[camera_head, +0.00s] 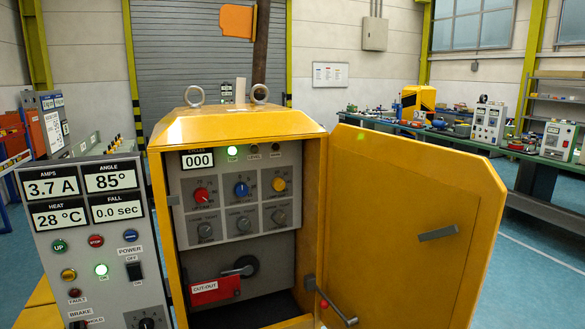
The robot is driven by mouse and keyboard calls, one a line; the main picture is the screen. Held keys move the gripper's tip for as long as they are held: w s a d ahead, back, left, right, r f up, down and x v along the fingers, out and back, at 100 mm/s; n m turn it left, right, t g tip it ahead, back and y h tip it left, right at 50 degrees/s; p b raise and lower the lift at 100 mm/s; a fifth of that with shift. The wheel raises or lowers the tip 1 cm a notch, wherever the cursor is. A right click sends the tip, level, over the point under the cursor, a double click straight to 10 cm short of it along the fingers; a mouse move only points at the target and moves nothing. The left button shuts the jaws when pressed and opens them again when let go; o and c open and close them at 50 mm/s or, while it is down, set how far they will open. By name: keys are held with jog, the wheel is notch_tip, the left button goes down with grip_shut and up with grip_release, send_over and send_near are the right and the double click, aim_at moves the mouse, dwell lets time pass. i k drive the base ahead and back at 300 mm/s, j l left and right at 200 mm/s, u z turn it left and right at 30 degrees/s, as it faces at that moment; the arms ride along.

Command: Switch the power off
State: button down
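The power switch (134,271) is a small black rocker on the grey control panel (70,225) at the left. It sits under the label POWER, with OFF above it and ON below. I cannot tell which way it is tipped. The panel displays (82,193) read 3.7 A, 85°, 28 °C and 0.0 sec. My gripper is not in view.
A yellow cabinet (240,125) stands right of the panel, its door (400,215) swung open to the right. Inside are several knobs, a red CUT-OUT tag (215,290) and a lit green lamp (232,150). A rod with a red ball (338,311) juts out near the door's bottom.

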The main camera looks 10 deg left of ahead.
aim_at(134, 271)
jog(key=u, duration=1.65)
